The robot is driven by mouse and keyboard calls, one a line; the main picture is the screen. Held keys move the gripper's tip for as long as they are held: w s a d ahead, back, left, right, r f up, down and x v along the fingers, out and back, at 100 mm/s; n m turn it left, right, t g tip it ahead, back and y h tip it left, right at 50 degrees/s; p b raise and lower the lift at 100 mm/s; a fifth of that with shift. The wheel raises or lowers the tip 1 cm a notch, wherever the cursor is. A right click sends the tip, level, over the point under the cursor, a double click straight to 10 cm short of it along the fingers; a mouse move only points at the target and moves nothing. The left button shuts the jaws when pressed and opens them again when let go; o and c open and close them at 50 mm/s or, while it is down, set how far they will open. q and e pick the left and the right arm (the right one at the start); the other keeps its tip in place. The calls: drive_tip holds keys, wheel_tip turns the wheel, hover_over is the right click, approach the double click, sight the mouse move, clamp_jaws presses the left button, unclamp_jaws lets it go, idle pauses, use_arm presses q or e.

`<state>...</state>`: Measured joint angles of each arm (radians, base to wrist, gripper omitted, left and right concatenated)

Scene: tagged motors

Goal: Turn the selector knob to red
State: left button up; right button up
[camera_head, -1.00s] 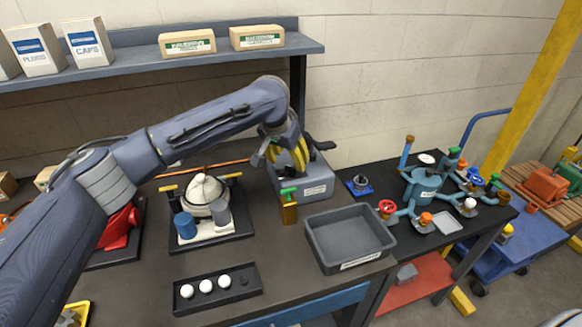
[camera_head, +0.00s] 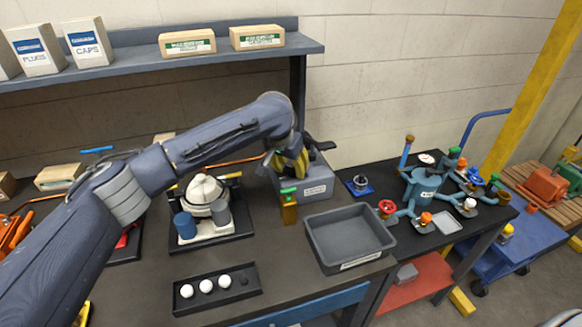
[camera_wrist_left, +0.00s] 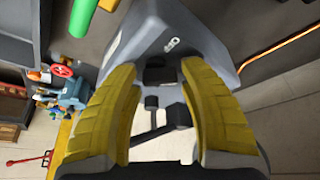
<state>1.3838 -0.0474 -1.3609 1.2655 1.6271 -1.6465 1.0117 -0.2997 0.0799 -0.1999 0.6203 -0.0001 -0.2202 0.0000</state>
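A grey box (camera_head: 308,183) with a white label stands at the back of the bench, with black parts (camera_head: 318,145) on its upper right. My left gripper (camera_head: 287,163), with yellow fingers, is at the box's upper left side, partly hidden by my arm. In the left wrist view its fingers (camera_wrist_left: 162,75) are spread wide, with the grey housing (camera_wrist_left: 152,30) beyond them. A small black block (camera_wrist_left: 155,76) and black lever-like parts show between the fingers; I cannot tell whether they touch. No red mark or selector knob can be made out clearly. My right gripper is not in view.
A green-topped brass post (camera_head: 289,208) stands just in front of the box. A grey bin (camera_head: 350,238) is to its right, and a black tray (camera_head: 217,288) with white balls is in front. A blue-based round fitting (camera_head: 360,185) sits on the right table.

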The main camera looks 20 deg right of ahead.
use_arm(q)
clamp_jaws()
drive_tip(key=shift+w+r, duration=0.1)
drive_tip(key=shift+r, duration=0.05)
drive_tip(key=m+g+h, duration=0.1)
drive_tip(key=m, duration=0.3)
drive_tip(key=shift+d+r+m+g+h, duration=0.15)
drive_tip(key=shift+m+g, duration=0.3)
drive_tip(key=shift+m, duration=0.7)
drive_tip(key=shift+d+f+m+g+h, duration=0.15)
drive_tip(key=shift+m+g, duration=0.3)
drive_tip(key=shift+m, duration=0.7)
drive_tip(key=shift+a+r, duration=0.1)
unclamp_jaws()
drive_tip(key=o, duration=0.4)
drive_tip(key=shift+f, duration=0.2)
drive_tip(key=v, duration=1.2)
drive_tip(key=shift+w, duration=0.1)
